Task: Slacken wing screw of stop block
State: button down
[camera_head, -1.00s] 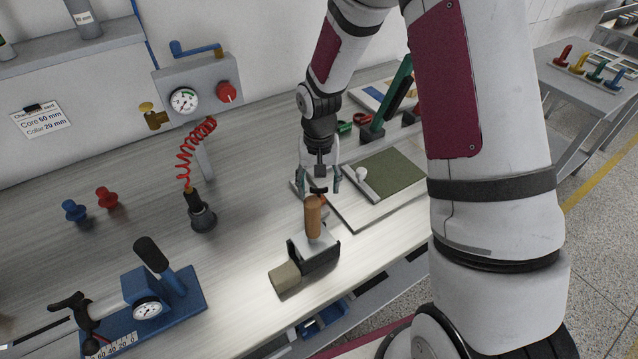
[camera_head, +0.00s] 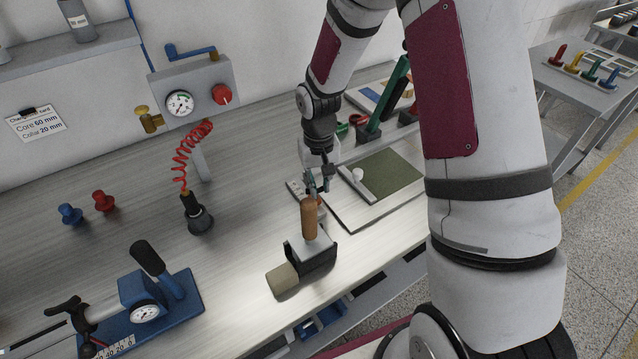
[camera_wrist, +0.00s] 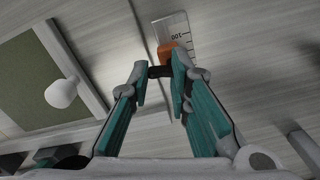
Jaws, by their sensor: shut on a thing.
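The stop block (camera_wrist: 168,47) shows in the wrist view as a small orange block beside a clear ruler strip (camera_wrist: 180,30) with black marks. Its dark wing screw (camera_wrist: 160,71) points toward my wrist. My gripper (camera_wrist: 160,73) is shut on the wing screw, with one teal-padded finger on each side of it. In the head view my gripper (camera_head: 318,184) is low over the bench, just behind a wooden handle, which hides much of the stop block and the screw there.
The wooden-handled tool (camera_head: 310,218) stands close in front of my gripper. A board with a green mat (camera_head: 385,176) and white knob lies to the right. A blue gauge fixture (camera_head: 150,310) is front left.

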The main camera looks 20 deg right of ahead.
jog(key=shift+s+a+f+n, duration=0.1)
jog(key=shift+s+a+n, duration=0.15)
jog(key=shift+a+n, duration=0.55)
jog(key=c, duration=1)
grip_release()
jog(key=shift+a, duration=0.1)
jog(key=shift+w, duration=0.1)
jog(key=shift+d, duration=0.2)
jog(key=shift+w+r, duration=0.1)
jog(key=shift+r, duration=0.4)
notch_tip(320, 180, up, 11)
jog(key=shift+r, duration=0.15)
